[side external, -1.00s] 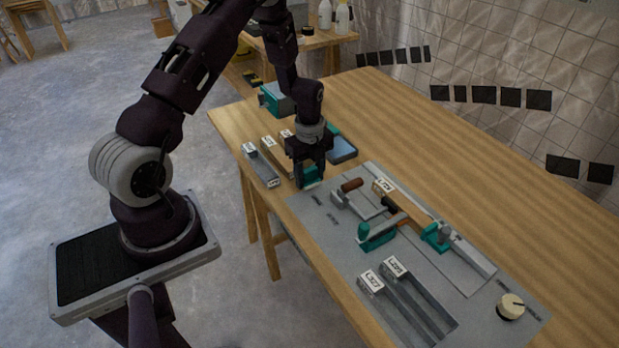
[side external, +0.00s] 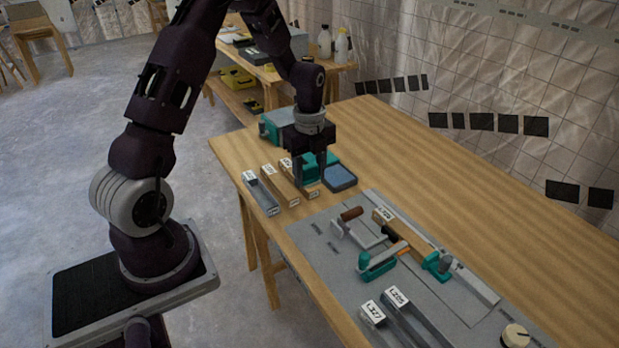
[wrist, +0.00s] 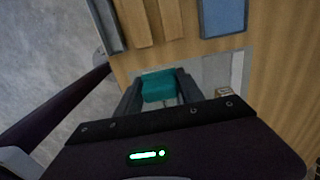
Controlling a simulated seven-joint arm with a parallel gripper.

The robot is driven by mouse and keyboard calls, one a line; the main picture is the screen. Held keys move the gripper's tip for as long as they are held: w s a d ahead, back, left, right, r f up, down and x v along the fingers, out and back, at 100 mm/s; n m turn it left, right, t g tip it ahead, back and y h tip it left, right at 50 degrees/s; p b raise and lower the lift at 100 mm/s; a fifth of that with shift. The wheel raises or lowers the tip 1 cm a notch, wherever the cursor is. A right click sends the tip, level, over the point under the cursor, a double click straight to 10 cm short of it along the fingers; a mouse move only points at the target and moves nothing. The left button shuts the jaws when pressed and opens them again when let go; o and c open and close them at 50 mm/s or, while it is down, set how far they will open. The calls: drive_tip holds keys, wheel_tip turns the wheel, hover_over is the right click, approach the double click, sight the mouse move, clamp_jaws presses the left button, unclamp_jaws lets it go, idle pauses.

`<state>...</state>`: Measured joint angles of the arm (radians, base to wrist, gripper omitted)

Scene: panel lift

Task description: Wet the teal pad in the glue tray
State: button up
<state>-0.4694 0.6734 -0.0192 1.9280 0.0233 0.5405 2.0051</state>
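The teal pad (side external: 311,165) is held between the fingers of my gripper (side external: 312,176), raised above the table. In the wrist view the teal pad (wrist: 158,87) fills the gap between the two fingers of my gripper (wrist: 160,92). The glue tray (side external: 341,179), a shallow dark-rimmed tray with a blue surface, lies on the table just right of my gripper in the side view. The tray (wrist: 223,18) also shows at the top of the wrist view, apart from the pad. The pad's underside is hidden.
Several labelled strips (side external: 262,195) lie left of my gripper. A grey mat (side external: 330,250) in front carries a teal-clamped fixture (side external: 378,263), more labelled strips (side external: 398,312) and a round cream knob (side external: 515,335). A teal and grey device (side external: 275,127) stands behind. The table's right side is clear.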

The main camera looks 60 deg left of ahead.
drive_tip(key=c, duration=0.7)
drive_tip(key=shift+o, duration=0.2)
drive_tip(key=w+a+f, duration=0.1)
drive_tip(key=w+a, duration=0.5)
drive_tip(key=w, duration=0.3)
approach(336, 175)
drive_tip(key=shift+d, duration=0.15)
drive_tip(key=shift+f, duration=2.85)
drive_tip(key=shift+s+f, duration=0.1)
drive_tip(key=shift+f, duration=0.45)
wheel_tip(336, 175, up, 7)
